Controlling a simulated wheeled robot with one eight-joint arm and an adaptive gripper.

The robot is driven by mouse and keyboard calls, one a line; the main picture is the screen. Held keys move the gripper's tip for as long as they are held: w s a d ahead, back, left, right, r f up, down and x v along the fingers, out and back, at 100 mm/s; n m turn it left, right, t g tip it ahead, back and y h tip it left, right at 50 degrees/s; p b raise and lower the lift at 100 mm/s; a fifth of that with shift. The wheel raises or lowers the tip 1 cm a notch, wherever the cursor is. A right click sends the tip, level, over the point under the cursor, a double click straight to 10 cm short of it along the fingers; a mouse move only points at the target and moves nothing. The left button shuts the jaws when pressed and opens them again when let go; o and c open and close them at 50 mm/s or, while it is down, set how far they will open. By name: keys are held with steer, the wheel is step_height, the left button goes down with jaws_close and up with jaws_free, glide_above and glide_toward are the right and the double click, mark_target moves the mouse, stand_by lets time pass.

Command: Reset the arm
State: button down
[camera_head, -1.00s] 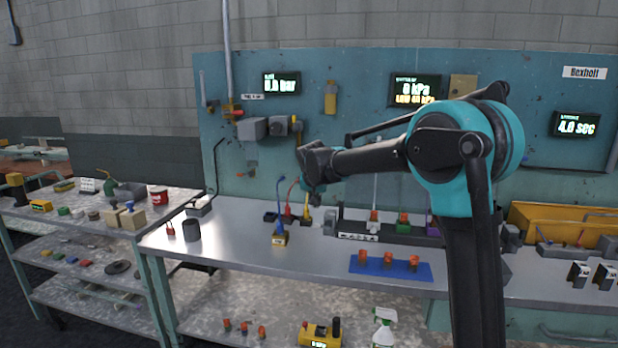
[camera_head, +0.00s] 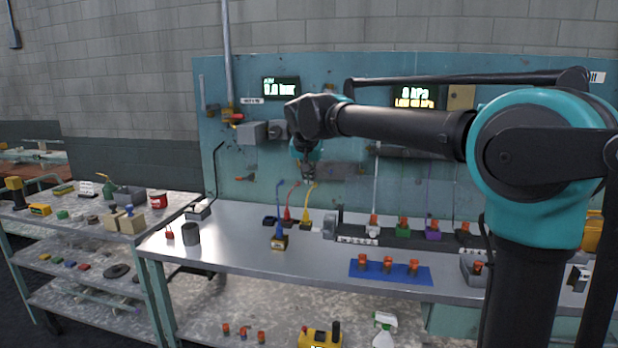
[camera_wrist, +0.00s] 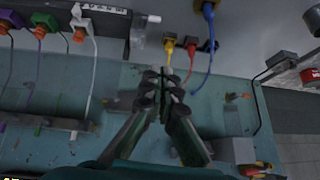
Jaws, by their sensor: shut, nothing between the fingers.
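My arm reaches leftward across the front of the teal back panel (camera_head: 340,75). My gripper (camera_head: 308,176) hangs from its end, above the back part of the metal workbench (camera_head: 230,262). In the wrist view my gripper (camera_wrist: 163,92) has its fingers together with nothing between them. Beyond the fingertips in that view are the yellow (camera_wrist: 168,50), red (camera_wrist: 191,55) and blue (camera_wrist: 209,30) tools with cords. In the head view the gripper appears above these tools and apart from them.
A blue mat (camera_head: 400,274) with orange-topped pieces lies near the bench's front edge. A dark rack (camera_head: 395,238) with several coloured fittings stands behind it. A side cart (camera_head: 120,238) at left holds a red can (camera_head: 157,200) and small parts. The bench middle has bare room.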

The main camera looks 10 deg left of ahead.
steer(key=s+d+f+g, duration=0.1)
steer(key=s+d+f, duration=0.3)
steer(key=d+f, duration=0.55)
steer(key=s+d+f, duration=0.4)
steer(key=d+f, duration=0.3)
steer(key=d, duration=0.6)
steer(key=s+d+f, duration=0.6)
steer(key=s+f, duration=0.2)
steer(key=s, duration=0.2)
steer(key=s+d+f+g, duration=0.1)
steer(key=s+d+f, duration=0.6)
steer(key=s+f, duration=0.2)
steer(key=shift+s+n+g+h, duration=0.3)
steer(key=shift+s+n, duration=0.1)
steer(key=shift+s, duration=0.35)
